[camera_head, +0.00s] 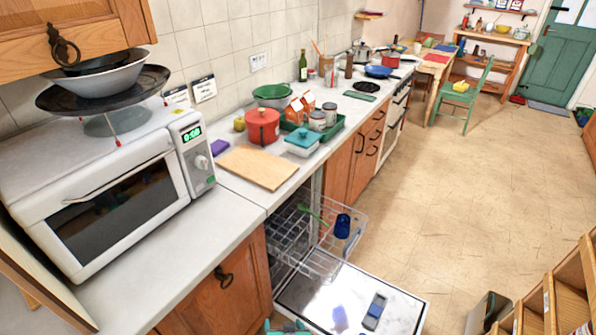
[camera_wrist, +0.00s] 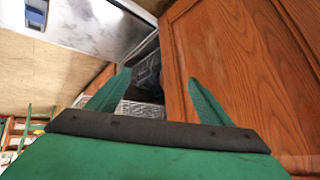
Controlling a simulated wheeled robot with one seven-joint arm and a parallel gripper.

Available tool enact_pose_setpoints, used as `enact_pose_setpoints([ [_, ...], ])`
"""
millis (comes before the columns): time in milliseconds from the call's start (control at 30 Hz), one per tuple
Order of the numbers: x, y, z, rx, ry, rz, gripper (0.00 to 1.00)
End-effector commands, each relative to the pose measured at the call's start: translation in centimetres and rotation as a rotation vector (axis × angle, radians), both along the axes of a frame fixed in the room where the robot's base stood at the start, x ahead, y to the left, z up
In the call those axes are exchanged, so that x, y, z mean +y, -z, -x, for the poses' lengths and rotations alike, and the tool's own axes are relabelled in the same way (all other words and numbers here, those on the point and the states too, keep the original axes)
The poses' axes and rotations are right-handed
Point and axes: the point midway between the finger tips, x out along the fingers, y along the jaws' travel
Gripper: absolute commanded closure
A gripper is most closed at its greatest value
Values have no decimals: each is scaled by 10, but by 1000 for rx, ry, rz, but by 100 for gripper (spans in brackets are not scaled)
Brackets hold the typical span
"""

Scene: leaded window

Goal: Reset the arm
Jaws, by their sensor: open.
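My gripper (camera_wrist: 155,100) shows in the wrist view with two green fingers spread apart and nothing between them. The wrist view is turned over, with a wooden cabinet door (camera_wrist: 225,60) to the right of the fingers and the open dishwasher door (camera_wrist: 95,22) at the upper left. In the head view only a small green piece of my arm's end shows at the bottom edge, in front of the open dishwasher door (camera_head: 405,305); the fingers cannot be made out there.
The dishwasher rack (camera_head: 300,240) is pulled out, with a blue cup (camera_head: 342,226) in it. A microwave (camera_head: 110,200) stands on the left counter. A cutting board (camera_head: 255,167) and a red pot (camera_head: 262,127) sit farther along. A wooden shelf unit (camera_head: 560,300) is at lower right. The middle floor is clear.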

Motion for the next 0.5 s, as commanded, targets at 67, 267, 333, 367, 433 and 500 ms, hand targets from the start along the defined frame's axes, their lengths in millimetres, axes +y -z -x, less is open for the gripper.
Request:
enact_pose_setpoints([
  [67, 11, 1, 27, -33, 26, -13, 27],
  [267, 19, -9, 86, -128, 94, -20, 27],
  [333, 18, -15, 107, -160, 115, -17, 27],
  [367, 18, -19, 116, -175, 123, -14, 27],
  [433, 15, -28, 138, -208, 142, -7, 27],
  [500, 11, -38, 159, -240, 159, 2, 27],
])
